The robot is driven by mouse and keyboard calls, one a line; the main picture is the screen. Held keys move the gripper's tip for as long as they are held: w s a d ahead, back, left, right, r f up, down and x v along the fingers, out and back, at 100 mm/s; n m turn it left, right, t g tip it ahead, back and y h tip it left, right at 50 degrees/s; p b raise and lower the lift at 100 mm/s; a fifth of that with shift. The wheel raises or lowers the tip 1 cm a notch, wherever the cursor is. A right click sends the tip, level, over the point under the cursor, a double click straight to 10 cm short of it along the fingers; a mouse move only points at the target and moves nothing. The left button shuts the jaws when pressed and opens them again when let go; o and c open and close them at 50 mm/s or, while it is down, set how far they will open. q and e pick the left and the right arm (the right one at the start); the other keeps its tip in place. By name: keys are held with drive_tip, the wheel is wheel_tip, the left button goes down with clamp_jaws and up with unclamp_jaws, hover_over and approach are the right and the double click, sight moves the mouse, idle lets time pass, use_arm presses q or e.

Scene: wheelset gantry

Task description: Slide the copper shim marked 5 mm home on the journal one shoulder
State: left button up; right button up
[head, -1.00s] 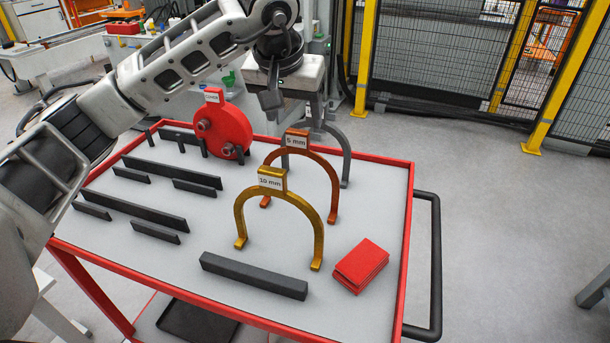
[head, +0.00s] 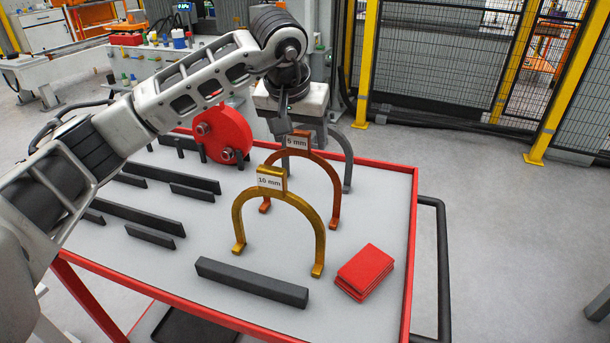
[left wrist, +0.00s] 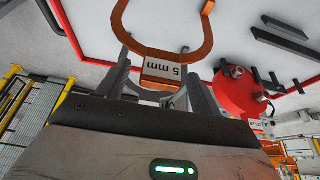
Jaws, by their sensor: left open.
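The copper shim marked 5 mm (head: 334,190) is an arch standing upright on the cart, its label tab on top. In the left wrist view the shim (left wrist: 208,40) shows with its tab pointing toward my gripper. My left gripper (head: 287,122) is open at the tab in the head view. In the left wrist view the open fingers (left wrist: 160,78) lie on either side of the tab; whether they touch it I cannot tell. The gold shim marked 10 mm (head: 318,232) stands nearer in front. My right gripper and the journal are not in view.
A grey arch (head: 347,172) stands behind the copper shim. A red disc block (head: 229,130) stands to its left. Dark bars (head: 250,282) lie on the red-rimmed cart (head: 412,220), and red plates (head: 366,270) lie at front right. A cart handle (head: 441,270) projects right.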

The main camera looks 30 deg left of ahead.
use_arm(q)
drive_tip(key=c, duration=1.1)
drive_tip(key=shift+r+p, duration=0.65)
drive_tip(key=shift+r, duration=0.15)
drive_tip(key=shift+c, duration=0.2)
drive_tip(key=shift+r+p, duration=0.9)
drive_tip(key=shift+r, duration=0.25)
drive_tip(key=shift+r+p, duration=0.65)
drive_tip(key=shift+r, duration=0.25)
drive_tip(key=shift+r+p, duration=0.5)
drive_tip(key=shift+r, duration=0.1)
drive_tip(key=shift+r+p, duration=0.6)
drive_tip(key=shift+r, duration=0.15)
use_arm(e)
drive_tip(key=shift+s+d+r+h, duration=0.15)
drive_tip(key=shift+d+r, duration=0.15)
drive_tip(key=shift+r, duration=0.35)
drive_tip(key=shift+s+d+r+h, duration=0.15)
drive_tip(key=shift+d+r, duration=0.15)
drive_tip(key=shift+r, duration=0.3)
